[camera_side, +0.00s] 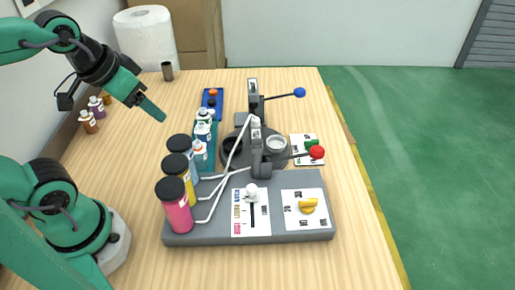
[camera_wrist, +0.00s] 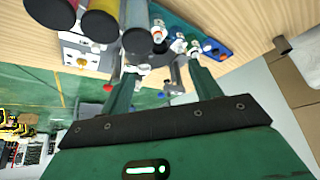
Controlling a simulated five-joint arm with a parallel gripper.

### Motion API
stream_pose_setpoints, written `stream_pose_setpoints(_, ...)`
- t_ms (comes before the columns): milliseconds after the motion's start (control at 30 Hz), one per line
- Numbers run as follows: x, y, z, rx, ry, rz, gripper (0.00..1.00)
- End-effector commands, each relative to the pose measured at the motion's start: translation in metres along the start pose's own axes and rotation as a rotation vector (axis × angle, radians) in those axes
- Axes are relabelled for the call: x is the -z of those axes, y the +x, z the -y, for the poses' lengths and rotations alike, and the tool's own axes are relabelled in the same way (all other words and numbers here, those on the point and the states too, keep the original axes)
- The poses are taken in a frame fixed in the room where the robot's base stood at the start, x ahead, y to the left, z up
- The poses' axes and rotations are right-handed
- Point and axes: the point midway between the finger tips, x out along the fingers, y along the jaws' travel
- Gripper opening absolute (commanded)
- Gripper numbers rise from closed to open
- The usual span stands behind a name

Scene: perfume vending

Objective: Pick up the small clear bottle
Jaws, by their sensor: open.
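Several small bottles with white caps stand in a teal rack (camera_side: 211,160) left of the machine in the side view. The front one (camera_side: 199,153) looks clear to pale with a label; another (camera_side: 202,132) has a blue label, and one (camera_side: 204,116) stands behind. I cannot tell for sure which is the small clear bottle. The wrist view shows small white-capped bottles (camera_wrist: 178,46) beyond my fingers. My gripper (camera_side: 152,108) is raised above the table, left of the rack and apart from the bottles. In the wrist view my gripper (camera_wrist: 163,82) is open and empty.
Pink (camera_side: 177,208), yellow (camera_side: 179,178) and blue-grey large bottles with black caps stand in front of the rack. The grey machine base (camera_side: 290,234) carries a lever and dial. Small brown (camera_side: 88,123) and purple bottles stand at far left. A paper roll (camera_side: 146,42) stands behind.

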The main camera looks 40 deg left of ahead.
Motion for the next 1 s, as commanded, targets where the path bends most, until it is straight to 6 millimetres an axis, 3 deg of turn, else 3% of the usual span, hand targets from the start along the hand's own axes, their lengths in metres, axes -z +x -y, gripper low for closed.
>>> stream_pose_setpoints(367,0.013,0.019,-0.001,-0.001,0.000,0.098,0.63)
stream_pose_setpoints(1000,0.040,0.101,-0.002,-0.001,0.000,0.399,0.63)
